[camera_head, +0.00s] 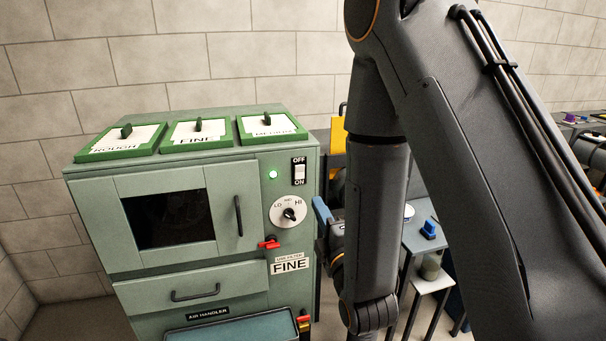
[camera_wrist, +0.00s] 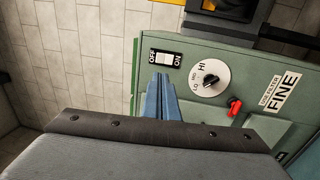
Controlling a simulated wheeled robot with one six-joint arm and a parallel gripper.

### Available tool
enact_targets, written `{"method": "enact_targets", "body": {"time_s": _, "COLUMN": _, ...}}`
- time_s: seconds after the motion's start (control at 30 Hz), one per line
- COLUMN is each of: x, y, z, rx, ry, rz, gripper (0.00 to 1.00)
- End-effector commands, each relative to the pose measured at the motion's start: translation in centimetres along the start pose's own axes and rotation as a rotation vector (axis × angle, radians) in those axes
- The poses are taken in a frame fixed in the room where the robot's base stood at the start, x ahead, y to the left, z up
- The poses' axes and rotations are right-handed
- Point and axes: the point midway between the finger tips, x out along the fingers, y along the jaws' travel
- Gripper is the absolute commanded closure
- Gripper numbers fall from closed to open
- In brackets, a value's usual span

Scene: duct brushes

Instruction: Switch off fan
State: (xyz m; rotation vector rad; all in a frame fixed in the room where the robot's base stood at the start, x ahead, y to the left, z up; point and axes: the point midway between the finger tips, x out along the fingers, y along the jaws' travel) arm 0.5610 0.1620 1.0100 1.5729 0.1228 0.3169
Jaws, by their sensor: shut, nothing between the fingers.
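The green air handler (camera_head: 250,180) has a rocker switch (camera_head: 299,172) marked OFF above and ON below. A small green lamp (camera_head: 272,174) beside it is lit. The switch also shows in the wrist view (camera_wrist: 165,59), turned sideways, with OFF at left and ON at right. I cannot tell surely which side is pressed. My gripper (camera_head: 320,205) has blue fingers, shut and empty, to the right of and below the switch in the head view. In the wrist view the fingertips (camera_wrist: 161,78) appear just below the switch; a gap seems to remain.
Below the switch are a LO-HI knob (camera_head: 289,214) and a red lever (camera_head: 269,243). Three lidded bins (camera_head: 199,133) are on top. A door with a handle (camera_head: 238,215) and a drawer (camera_head: 192,290) are on the front. A small stand (camera_head: 428,245) is at right.

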Motion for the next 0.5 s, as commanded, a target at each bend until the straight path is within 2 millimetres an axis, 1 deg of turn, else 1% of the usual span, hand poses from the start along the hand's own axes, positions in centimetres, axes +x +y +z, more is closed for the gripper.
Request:
{"method": "enact_targets", "body": {"time_s": 0.17, "x": 0.2, "y": 0.0, "z": 0.0, "rx": 0.001, "ry": 0.000, "rz": 0.000, "gripper": 1.00}}
{"method": "enact_targets", "body": {"time_s": 0.27, "x": 0.8, "y": -0.1, "z": 0.0, "rx": 0.001, "ry": 0.000, "rz": 0.002, "gripper": 1.00}}
{"method": "enact_targets", "body": {"time_s": 0.43, "x": 3.0, "y": -0.1, "z": 0.0, "rx": 0.002, "ry": 0.000, "rz": 0.003, "gripper": 1.00}}
{"method": "enact_targets", "body": {"time_s": 0.5, "x": 4.4, "y": 0.2, "z": 0.0, "rx": 0.001, "ry": 0.000, "rz": 0.001, "gripper": 1.00}}
